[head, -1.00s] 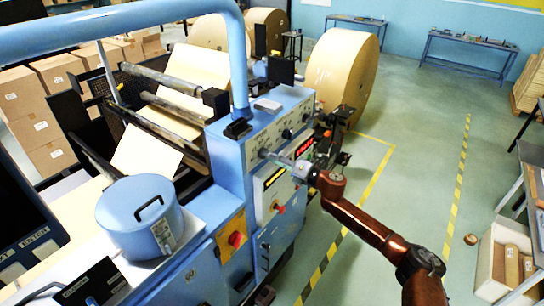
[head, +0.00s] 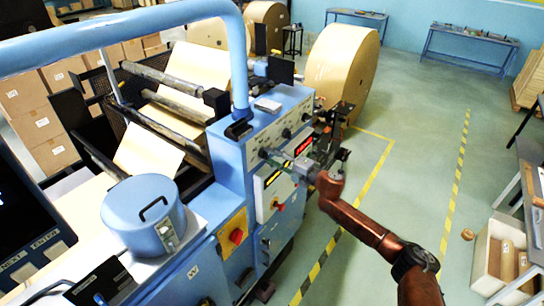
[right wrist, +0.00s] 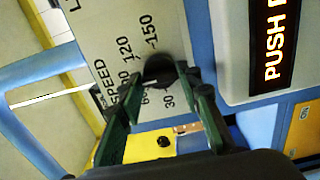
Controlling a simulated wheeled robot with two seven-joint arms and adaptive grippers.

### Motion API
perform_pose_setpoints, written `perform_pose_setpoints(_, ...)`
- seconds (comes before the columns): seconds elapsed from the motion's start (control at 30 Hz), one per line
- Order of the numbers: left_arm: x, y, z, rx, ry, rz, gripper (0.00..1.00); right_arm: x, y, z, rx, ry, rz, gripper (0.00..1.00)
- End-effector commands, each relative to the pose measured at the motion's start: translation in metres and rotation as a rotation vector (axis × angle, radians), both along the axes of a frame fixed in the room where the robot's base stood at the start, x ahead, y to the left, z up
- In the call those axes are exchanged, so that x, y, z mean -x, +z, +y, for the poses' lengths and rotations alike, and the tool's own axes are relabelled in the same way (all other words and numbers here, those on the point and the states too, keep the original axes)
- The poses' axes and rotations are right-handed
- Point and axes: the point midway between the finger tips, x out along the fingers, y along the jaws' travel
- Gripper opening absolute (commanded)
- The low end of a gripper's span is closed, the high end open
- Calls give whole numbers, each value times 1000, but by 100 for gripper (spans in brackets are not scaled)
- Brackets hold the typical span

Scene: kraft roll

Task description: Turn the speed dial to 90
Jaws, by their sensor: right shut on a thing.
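The speed dial is a black knob (right wrist: 160,70) on the machine's pale panel, with a printed scale from 30 to 150 around it. Its pointer mark cannot be made out. In the right wrist view my right gripper (right wrist: 163,80) has its green fingers on either side of the knob, shut on it. The fingers partly cover the 90 and 60 marks. In the head view the right gripper (head: 279,159) reaches the left part of the blue machine's control panel (head: 257,141). My left gripper is not in view.
A blue lidded pot (head: 143,215) stands on the machine at front left. A paper roll (head: 345,75) stands behind.

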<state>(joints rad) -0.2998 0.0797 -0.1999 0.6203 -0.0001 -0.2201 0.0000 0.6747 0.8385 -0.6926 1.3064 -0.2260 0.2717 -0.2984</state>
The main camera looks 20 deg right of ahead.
Motion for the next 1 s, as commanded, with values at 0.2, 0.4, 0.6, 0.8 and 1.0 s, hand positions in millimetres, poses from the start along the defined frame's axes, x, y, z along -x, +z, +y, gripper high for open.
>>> perform_pose_setpoints(0.2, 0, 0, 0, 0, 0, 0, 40, 0, -1, -1, -4, -3, 6, 8)
perform_pose_setpoints(0.4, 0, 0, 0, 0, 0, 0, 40, 0, -1, -1, -4, -3, 4, 33)
perform_pose_setpoints(0.6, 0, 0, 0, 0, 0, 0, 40, 0, -1, -1, -3, -1, 4, 47)
perform_pose_setpoints(0.8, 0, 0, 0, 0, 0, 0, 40, 0, 0, 0, -4, 0, 3, 50)
perform_pose_setpoints(1.0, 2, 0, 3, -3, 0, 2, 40, 3, -1, -3, -3, 0, 4, 50)
